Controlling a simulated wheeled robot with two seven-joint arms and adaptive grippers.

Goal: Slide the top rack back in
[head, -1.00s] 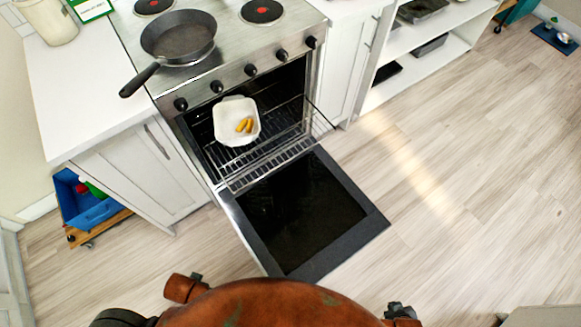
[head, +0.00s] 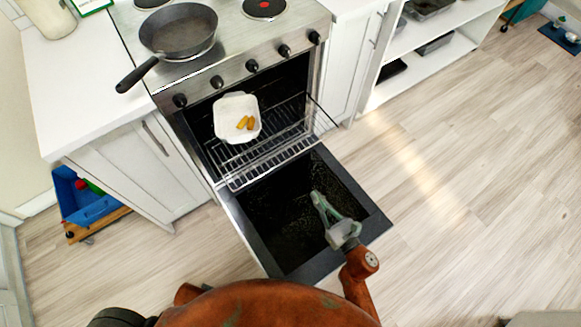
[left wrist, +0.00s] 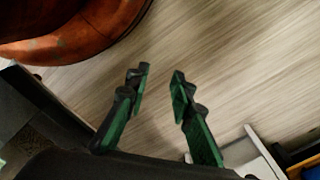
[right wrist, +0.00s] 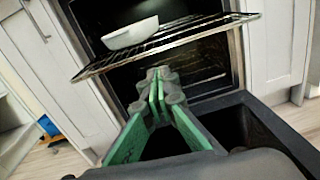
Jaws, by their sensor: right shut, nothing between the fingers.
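The top rack (head: 268,160) is a wire rack pulled partly out of the oven (head: 225,75), over the inner edge of the lowered oven door (head: 262,268). A white dish (head: 224,124) with orange-brown pieces sits on the rack. In the right wrist view the rack (right wrist: 205,32) reaches toward the camera with the dish (right wrist: 130,35) on it. My right gripper (head: 317,196) is shut and empty above the open door, in front of the rack and apart from it. My left gripper (left wrist: 160,75) is open and empty over the floor, and out of the head view.
A black pan (head: 178,32) sits on the stove top, its handle over the front left. White cabinets (head: 150,170) flank the oven. A blue bin (head: 90,208) stands at the left.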

